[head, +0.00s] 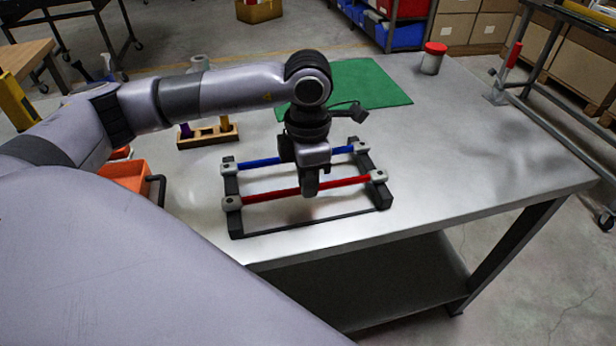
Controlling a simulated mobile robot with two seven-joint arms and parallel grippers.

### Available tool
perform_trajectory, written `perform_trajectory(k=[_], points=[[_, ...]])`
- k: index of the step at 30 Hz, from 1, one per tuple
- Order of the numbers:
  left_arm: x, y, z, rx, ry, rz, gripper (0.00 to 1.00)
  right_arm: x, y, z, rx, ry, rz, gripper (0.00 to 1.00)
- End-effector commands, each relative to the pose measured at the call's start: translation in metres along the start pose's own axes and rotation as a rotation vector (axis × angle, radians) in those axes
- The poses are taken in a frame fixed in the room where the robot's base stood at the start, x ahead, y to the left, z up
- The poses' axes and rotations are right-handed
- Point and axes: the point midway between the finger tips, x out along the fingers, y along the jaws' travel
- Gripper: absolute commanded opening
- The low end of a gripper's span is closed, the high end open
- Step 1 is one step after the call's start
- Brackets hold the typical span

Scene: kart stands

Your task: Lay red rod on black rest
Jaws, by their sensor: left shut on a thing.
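The red rod (345,182) runs across the front part of the black rest (310,223), parallel to the blue rod (258,162) behind it. Its ends meet the grey blocks at the rest's left and right sides; I cannot tell whether it bears fully on them or is slightly above. My left gripper (310,188) points down over the rest and is shut on the red rod near its middle, hiding that part. The gripper also hides part of the blue rod. My right gripper is not in view.
The rest stands on a grey metal table (470,150). Behind are a green mat (365,85), a red-lidded jar (433,58) and a wooden block with pegs (207,138). An orange bin (125,174) is at left.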

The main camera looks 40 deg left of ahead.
Motion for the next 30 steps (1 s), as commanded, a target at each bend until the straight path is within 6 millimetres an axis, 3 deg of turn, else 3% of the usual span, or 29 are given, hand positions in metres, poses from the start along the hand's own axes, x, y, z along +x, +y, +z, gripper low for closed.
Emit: perform_trajectory(k=[7,8,10,23,30], points=[[0.004,0.000,0.000,0.000,-0.001,0.000,0.00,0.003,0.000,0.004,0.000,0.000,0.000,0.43],[0.004,0.000,0.000,0.000,0.000,0.000,0.17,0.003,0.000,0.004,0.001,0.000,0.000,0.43],[0.002,0.000,0.000,0.000,0.000,0.000,0.40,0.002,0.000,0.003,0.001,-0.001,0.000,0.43],[-0.005,0.000,0.001,0.000,-0.002,0.001,0.40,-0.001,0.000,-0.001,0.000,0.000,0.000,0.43],[-0.053,0.000,0.001,0.001,-0.007,0.003,0.40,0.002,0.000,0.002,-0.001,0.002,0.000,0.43]])
